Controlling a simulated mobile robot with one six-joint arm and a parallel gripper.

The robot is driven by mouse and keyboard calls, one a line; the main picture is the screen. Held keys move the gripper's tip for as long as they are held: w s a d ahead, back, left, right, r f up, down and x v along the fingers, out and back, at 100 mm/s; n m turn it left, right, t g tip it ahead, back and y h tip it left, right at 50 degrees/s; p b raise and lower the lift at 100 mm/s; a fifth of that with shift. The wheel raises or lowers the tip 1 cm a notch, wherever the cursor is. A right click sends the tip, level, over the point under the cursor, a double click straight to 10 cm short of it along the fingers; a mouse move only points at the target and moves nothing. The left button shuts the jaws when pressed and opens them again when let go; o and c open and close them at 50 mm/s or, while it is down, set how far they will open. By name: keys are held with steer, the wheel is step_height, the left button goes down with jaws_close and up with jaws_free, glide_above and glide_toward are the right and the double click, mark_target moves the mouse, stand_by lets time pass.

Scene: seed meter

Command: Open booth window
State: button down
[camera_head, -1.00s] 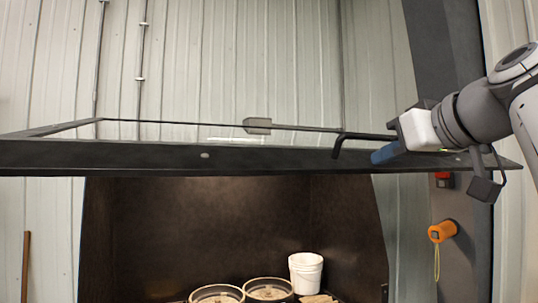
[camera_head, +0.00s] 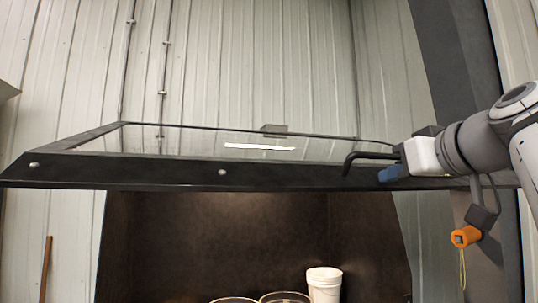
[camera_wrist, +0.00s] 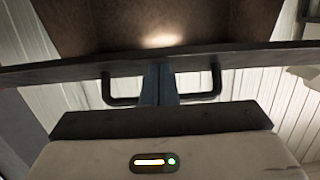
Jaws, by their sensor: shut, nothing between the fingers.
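The booth window (camera_head: 110,171) is a dark-framed glass panel, swung up and standing nearly level above the dark booth opening. Its black bar handle (camera_head: 362,156) is on the front frame edge at the right, and it also shows in the wrist view (camera_wrist: 122,100). My gripper (camera_head: 388,174) is at this handle. In the wrist view its blue fingers (camera_wrist: 158,82) are together, between the two ends of the handle and by the frame edge. Whether they touch the handle or frame is unclear. Nothing shows held between them.
Inside the booth (camera_head: 215,240) are a white bucket (camera_head: 324,285) and round pans (camera_head: 284,297), cut off by the lower picture edge. An orange device (camera_head: 465,237) with a hanging loop is on the right post. A dark post (camera_head: 450,60) stands behind my arm.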

steer(key=shift+f, duration=0.35)
steer(key=shift+r, duration=0.1)
steer(key=r+p, duration=0.1)
steer(key=s+r, duration=0.1)
steer(key=s+r+p, duration=0.1)
steer(key=r, duration=0.1)
steer(key=shift+s+d+r+p, duration=0.1)
steer(key=shift+d+p, duration=0.2)
steer(key=f+b+v, duration=0.1)
steer(key=b+v, duration=0.1)
steer(key=v, duration=0.7)
steer(key=shift+s, duration=0.5)
steer(key=shift+d, duration=0.1)
